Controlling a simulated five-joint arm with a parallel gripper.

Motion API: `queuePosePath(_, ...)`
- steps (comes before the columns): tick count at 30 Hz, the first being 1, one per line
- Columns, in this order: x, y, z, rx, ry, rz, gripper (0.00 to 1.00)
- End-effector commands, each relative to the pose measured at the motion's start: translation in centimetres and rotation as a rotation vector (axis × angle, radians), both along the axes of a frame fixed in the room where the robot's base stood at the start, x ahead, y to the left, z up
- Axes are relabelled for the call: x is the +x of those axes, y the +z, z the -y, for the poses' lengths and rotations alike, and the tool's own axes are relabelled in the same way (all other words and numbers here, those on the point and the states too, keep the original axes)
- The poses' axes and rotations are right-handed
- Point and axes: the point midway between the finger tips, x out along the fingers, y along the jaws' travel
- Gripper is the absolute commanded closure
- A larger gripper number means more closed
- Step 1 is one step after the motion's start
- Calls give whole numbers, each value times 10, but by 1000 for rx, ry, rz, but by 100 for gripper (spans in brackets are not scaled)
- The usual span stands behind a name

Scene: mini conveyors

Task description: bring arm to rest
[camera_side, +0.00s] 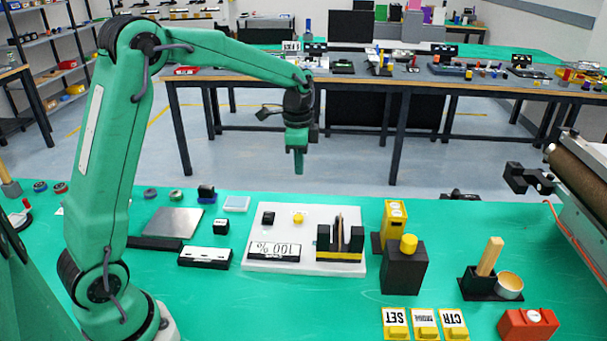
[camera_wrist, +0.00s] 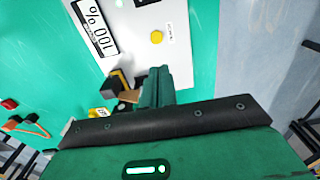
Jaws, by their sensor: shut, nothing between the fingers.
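My green arm stands at the left of the side view, bent over at the elbow. My gripper (camera_side: 298,162) hangs pointing down above the table, high over the white panel, with its fingers together and nothing between them. In the wrist view my gripper (camera_wrist: 158,85) shows as green fingers in the middle, over the edge of the white panel. The white panel (camera_side: 275,221) carries a 100 % display (camera_side: 274,250), a yellow button (camera_side: 299,218) and a black block with a disc (camera_side: 340,240). It also shows in the wrist view (camera_wrist: 135,45).
Right of the panel stand a black block with a yellow cap (camera_side: 403,265), a holder with a wooden stick (camera_side: 489,257) and a red box (camera_side: 528,324). Yellow SET and CTR keys (camera_side: 424,323) lie in front. A conveyor roller (camera_side: 590,170) is at far right. The air around my gripper is clear.

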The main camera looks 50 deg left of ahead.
Motion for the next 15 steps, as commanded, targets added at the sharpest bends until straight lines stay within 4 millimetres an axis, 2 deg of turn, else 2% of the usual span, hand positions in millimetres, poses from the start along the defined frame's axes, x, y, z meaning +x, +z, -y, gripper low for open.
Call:
queuePosePath(10, 0, 0, 0, 0, 1, 0, 100)
queuePosePath(15, -5, 7, 2, 1, 16, 11, 100)
